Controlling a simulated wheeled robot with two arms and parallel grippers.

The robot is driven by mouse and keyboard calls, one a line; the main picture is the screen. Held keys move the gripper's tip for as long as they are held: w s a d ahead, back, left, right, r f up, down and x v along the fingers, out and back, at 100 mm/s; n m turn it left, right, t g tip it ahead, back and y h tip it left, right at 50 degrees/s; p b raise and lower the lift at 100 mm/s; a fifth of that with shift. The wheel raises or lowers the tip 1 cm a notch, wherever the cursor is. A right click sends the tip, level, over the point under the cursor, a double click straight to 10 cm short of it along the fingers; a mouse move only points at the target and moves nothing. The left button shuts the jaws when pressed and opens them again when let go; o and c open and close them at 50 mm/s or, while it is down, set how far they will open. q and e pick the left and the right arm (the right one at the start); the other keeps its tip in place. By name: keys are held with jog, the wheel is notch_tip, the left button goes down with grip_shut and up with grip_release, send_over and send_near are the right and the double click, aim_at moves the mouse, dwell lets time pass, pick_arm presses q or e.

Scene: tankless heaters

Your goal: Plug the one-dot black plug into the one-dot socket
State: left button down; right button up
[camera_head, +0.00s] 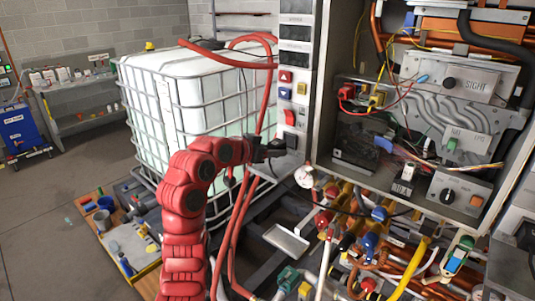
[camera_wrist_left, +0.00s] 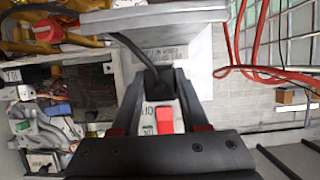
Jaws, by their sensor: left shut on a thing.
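My left gripper (camera_head: 277,148) is at the front of the tall grey control panel (camera_head: 300,90), just below its red switch (camera_head: 290,117). In the left wrist view my left gripper (camera_wrist_left: 160,82) is shut on a black plug (camera_wrist_left: 158,78), whose black cable (camera_wrist_left: 125,42) curves away up and left. A dark round socket (camera_head: 291,141) shows on the panel beside the fingertips, partly hidden by the gripper. I cannot tell if the plug touches it, and no dot marks are legible. My right gripper is not in view.
Red hoses (camera_head: 238,225) hang close beside my left arm. A caged white tank (camera_head: 195,95) stands behind it. The open heater cabinet (camera_head: 345,80) is to the right, with pipes and valves (camera_head: 375,235) below. Open floor (camera_head: 45,215) lies at the left.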

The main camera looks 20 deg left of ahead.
aim_at(281, 146)
pick_arm(q)
jog(key=shift+w+d, duration=0.25)
jog(key=shift+w, duration=0.45)
jog(key=shift+w+d, duration=0.25)
jog(key=shift+w, duration=0.4)
jog(key=shift+f, duration=0.1)
jog(key=shift+b, duration=1.15)
dwell(1.0)
jog(key=shift+w+d+b, duration=0.2)
jog(key=shift+w+b, duration=0.1)
jog(key=shift+w, duration=0.2)
dwell(0.4)
jog(key=shift+c, duration=1.7)
grip_release()
jog(key=shift+s, duration=0.1)
